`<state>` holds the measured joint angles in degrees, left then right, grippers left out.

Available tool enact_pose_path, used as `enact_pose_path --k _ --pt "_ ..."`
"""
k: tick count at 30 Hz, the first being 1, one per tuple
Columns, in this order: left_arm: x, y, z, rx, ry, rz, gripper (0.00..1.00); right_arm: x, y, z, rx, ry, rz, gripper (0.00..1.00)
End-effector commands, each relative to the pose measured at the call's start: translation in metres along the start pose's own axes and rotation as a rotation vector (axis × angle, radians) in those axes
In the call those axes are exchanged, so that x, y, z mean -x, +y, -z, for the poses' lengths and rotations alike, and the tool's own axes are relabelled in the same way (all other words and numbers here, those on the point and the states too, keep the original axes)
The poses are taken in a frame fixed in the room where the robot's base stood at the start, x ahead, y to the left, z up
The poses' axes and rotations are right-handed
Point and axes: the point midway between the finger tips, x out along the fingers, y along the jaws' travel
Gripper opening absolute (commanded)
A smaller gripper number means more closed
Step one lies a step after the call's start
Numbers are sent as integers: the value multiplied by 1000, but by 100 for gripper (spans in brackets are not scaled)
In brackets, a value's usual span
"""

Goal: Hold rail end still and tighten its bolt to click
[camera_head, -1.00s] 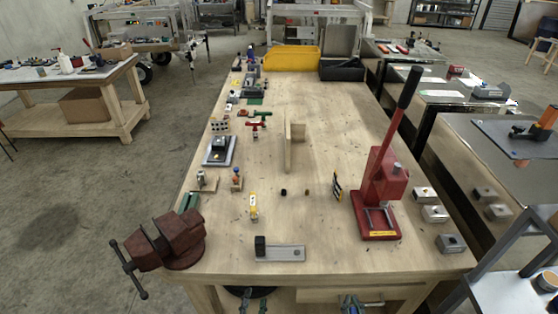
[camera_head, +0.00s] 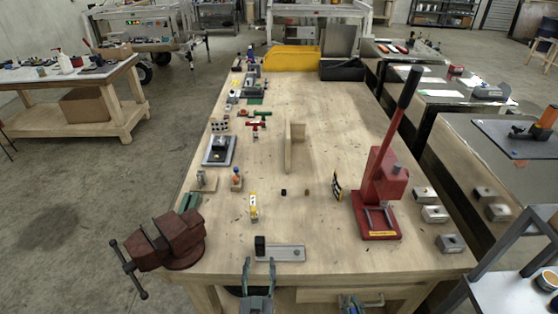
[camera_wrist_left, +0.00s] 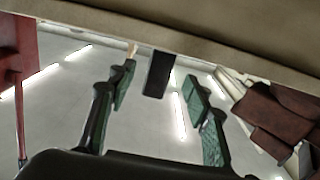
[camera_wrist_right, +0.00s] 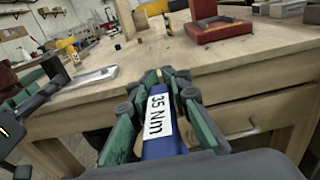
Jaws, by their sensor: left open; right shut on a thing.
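A silver rail piece (camera_head: 288,254) lies flat near the bench's front edge, with an upright black block (camera_head: 260,244) at its left end. It also shows in the right wrist view (camera_wrist_right: 92,78). A small bolt-like spot is near its right end, too small to tell clearly. My left gripper (camera_head: 259,265) is open just in front of the black block; in the left wrist view the block (camera_wrist_left: 157,75) shows between the spread green fingers. My right gripper (camera_head: 351,302) is low at the front edge, shut on a blue tool labelled 35 Nm (camera_wrist_right: 160,118).
A dark red vise (camera_head: 180,238) is at the bench's front left corner. A red lever press (camera_head: 378,200) stands to the right, with several metal blocks (camera_head: 434,213) beside it. A yellow-and-white item (camera_head: 253,207) stands behind the rail. The bench middle right of the rail is clear.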

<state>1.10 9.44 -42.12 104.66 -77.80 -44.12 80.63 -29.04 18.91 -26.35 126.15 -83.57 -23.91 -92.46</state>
Motion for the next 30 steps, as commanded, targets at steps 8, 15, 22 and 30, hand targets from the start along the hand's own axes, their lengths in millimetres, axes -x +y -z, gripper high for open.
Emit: enact_pose_path --k 8,15,22,30 --pt "-40 0 1 -1 2 0 46 0 0 -1 0 -2 0 0" --pt "-62 0 0 -2 1 0 46 0 0 -1 0 -2 0 0" --pt "-69 0 0 -1 0 1 46 0 0 -1 0 -2 0 0" --pt "-68 0 0 -1 0 1 41 0 0 -1 0 -1 0 0"
